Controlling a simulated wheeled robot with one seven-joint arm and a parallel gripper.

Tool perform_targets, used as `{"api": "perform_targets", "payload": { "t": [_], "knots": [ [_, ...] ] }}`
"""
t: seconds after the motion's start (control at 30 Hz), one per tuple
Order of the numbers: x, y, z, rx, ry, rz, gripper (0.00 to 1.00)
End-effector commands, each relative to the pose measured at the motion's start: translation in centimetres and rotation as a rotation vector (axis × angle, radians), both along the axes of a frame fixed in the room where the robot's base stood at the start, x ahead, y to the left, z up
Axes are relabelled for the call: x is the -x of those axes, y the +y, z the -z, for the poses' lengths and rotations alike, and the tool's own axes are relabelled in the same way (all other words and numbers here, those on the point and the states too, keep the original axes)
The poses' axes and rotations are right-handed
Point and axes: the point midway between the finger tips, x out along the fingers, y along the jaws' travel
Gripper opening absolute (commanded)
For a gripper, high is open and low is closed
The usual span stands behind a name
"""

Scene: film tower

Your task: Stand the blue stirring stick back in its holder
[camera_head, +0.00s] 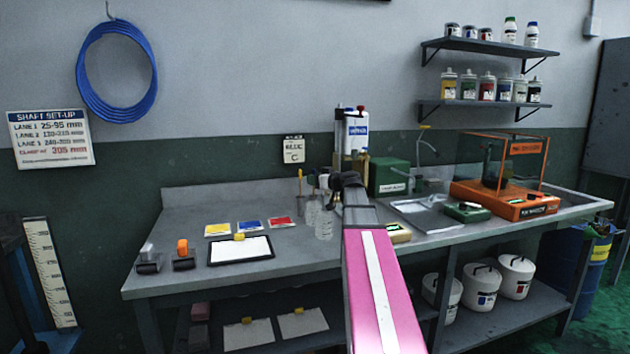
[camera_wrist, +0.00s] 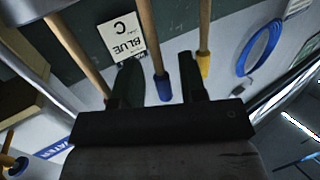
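In the wrist view, which looks inverted, the wooden blue-ended stirring stick (camera_wrist: 163,88) appears in the gap between the two fingers of my gripper (camera_wrist: 160,80). There is space on both sides of it, so the gripper looks open. I cannot tell how deep the stick sits between the fingers. In the head view my dark gripper (camera_head: 345,182) is over the bench beside the sticks; the blue stick is not clear there. Clear glass vessels (camera_head: 323,224) stand just left of my arm. I cannot tell which vessel is the holder.
A yellow-ended stick (camera_wrist: 204,66) is close to the right finger; another wooden stick (camera_wrist: 75,45) is at left, its end hidden. A BLUE C sign (camera_head: 293,150) hangs on the wall. A green box (camera_head: 389,177) is at right. The bench front (camera_head: 310,257) is clear.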

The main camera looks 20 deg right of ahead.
Motion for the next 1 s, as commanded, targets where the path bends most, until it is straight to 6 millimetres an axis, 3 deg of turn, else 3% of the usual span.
{"api": "perform_targets", "payload": {
  "t": [0.5,0.7,1.0],
  "knots": [
    [7.6,-4.0,-0.8,0.001,-0.001,0.002,0.38],
    [9.0,-4.9,-0.9,0.0,0.0,0.0,0.38],
    [9.1,-5.0,-0.9,0.0,0.0,0.0,0.38]
  ]
}}
